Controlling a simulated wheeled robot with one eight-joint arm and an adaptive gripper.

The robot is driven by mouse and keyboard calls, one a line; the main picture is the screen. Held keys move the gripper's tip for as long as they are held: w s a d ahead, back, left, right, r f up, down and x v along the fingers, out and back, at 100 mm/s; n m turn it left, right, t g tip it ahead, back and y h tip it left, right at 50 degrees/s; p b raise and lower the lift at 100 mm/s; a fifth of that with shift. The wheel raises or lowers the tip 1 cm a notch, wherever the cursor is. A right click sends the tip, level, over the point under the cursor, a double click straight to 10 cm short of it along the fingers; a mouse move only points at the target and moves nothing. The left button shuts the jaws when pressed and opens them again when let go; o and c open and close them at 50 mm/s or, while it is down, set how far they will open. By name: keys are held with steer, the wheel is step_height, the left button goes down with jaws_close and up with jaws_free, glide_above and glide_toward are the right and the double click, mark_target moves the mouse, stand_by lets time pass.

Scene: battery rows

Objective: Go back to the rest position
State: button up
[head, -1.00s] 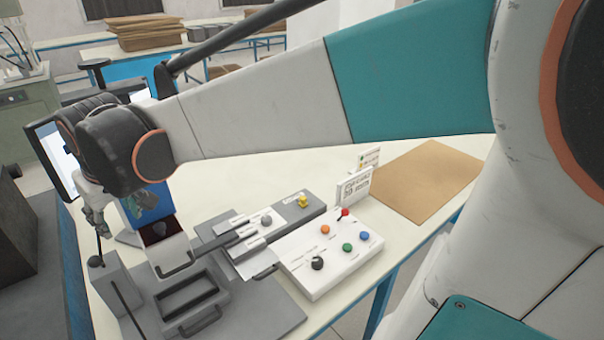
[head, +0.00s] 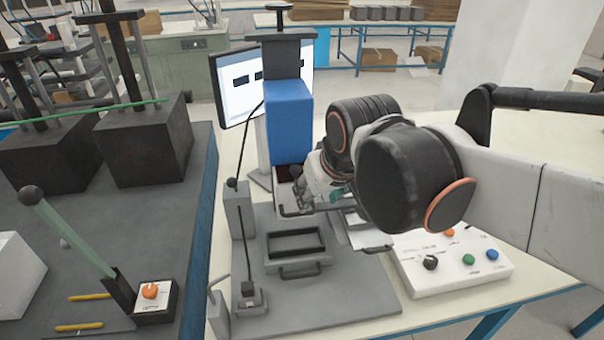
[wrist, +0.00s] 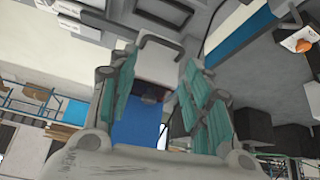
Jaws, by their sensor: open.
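My gripper (head: 320,192) hangs folded down in front of the bench press in the head view, partly hidden by my own dark wrist joints. In the wrist view its teal-padded fingers (wrist: 157,92) are spread apart with nothing between the pads. The press head with its blue block (head: 288,122) stands just left of and behind the gripper. The blue block also shows beyond the fingers in the wrist view (wrist: 135,132). I cannot tell whether the gripper touches the press.
A grey fixture with a handled tray (head: 298,266) lies below the gripper. A white button box (head: 455,268) is at the right, under my arm. A monitor (head: 238,90) stands behind the press. A dark bench with a lever (head: 75,235) is at the left.

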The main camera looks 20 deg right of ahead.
steer(key=shift+s+f, duration=0.1)
steer(key=shift+s, duration=0.05)
steer(key=s+d+f, duration=0.2)
steer(key=s+f, duration=0.2)
steer(key=s, duration=0.4)
steer(key=shift+s+d+f+m+t+b, duration=0.15)
steer(key=shift+s+f+m+t+b, duration=0.15)
steer(key=shift+s+m+t, duration=0.1)
stand_by(1.7)
